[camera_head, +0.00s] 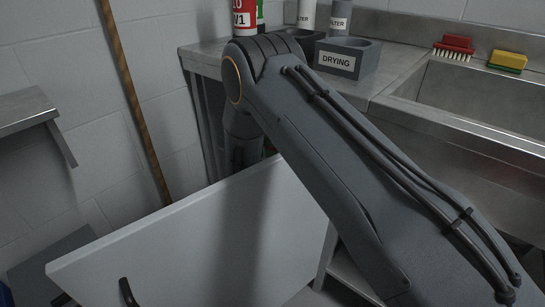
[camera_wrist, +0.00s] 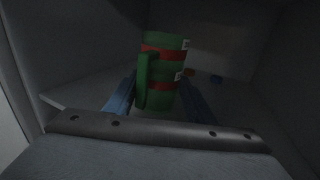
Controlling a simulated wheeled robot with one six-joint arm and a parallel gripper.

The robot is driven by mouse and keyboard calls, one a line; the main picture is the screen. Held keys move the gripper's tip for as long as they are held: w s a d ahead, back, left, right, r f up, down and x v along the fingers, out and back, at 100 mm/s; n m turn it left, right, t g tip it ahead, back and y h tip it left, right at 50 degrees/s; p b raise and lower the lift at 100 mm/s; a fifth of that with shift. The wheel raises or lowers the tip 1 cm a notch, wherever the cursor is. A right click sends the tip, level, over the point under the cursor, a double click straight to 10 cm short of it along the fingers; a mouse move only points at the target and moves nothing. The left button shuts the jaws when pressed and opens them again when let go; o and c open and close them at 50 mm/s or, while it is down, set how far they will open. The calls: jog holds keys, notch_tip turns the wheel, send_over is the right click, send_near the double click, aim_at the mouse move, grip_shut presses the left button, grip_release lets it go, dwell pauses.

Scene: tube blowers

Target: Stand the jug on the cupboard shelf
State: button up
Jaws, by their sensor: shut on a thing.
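In the wrist view a green jug (camera_wrist: 166,72) with red bands and white label patches is upright, its handle turned toward the camera. My gripper (camera_wrist: 158,93) has its blue fingers on either side of the jug and is shut on it. The jug is inside the dim cupboard, over the pale cupboard shelf (camera_wrist: 75,92). Whether its base touches the shelf cannot be told. In the head view the open cupboard door (camera_head: 200,235) and my arm hide the jug and the cupboard's inside.
Cupboard walls stand close on both sides. In the head view, the counter holds a grey DRYING box (camera_head: 346,58) and bottles. A sink (camera_head: 470,100) is at right and a wooden pole (camera_head: 135,100) leans at left.

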aim_at(270, 154)
jog(key=shift+f, duration=1.35)
jog(key=shift+f, duration=0.1)
jog(key=shift+f+b, duration=0.1)
jog(key=shift+b, duration=0.25)
jog(key=o, duration=1.2)
jog(key=shift+r, duration=0.25)
jog(key=p+v, duration=0.1)
jog(key=v, duration=1.1)
jog(key=shift+p, duration=0.4)
